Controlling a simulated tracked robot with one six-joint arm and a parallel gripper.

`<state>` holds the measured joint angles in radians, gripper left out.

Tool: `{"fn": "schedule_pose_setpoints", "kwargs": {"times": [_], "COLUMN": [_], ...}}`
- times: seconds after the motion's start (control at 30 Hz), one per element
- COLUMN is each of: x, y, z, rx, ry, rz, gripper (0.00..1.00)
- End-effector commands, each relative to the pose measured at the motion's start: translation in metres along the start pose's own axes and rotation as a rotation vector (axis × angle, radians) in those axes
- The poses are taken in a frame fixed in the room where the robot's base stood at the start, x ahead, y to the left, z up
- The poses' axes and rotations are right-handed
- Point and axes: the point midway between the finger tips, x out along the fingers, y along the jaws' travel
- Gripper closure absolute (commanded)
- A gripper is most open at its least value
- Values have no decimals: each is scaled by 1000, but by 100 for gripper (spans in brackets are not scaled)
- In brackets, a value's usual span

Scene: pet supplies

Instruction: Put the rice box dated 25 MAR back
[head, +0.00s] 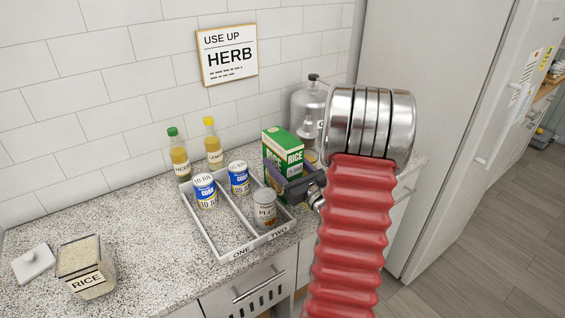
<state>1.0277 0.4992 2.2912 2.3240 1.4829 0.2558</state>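A green and white rice box (283,150) stands upright at the right end of the counter, by the right side of the tray. Its lower front is hidden by my gripper, and I cannot read a date on it. My gripper (287,186) is at the lower part of the box, overlapping it in the head view. I cannot tell whether its fingers are closed on the box. A white two-part tray (226,256) is marked ONE and TWO. A blue corn can (204,192) is in the left compartment; another corn can (238,178) and a pale can (265,210) are in the right.
Two oil-coloured bottles (178,155) stand behind the tray. A glass dispenser (303,108) is behind the box. An open glass rice jar (88,270) and its lid (33,262) are at the left. The left counter is mostly clear.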

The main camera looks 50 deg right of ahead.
Motion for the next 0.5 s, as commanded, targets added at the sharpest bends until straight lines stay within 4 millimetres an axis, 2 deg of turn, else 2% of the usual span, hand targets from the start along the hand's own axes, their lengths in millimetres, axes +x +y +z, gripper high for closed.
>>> {"fn": "schedule_pose_setpoints", "kwargs": {"times": [0.17, 0.5], "x": [-16, -67], "y": [-1, -1], "z": [0, 0], "rx": [0, 0], "ry": [2, 1], "rz": [-3, -3], "gripper": [34, 34]}}
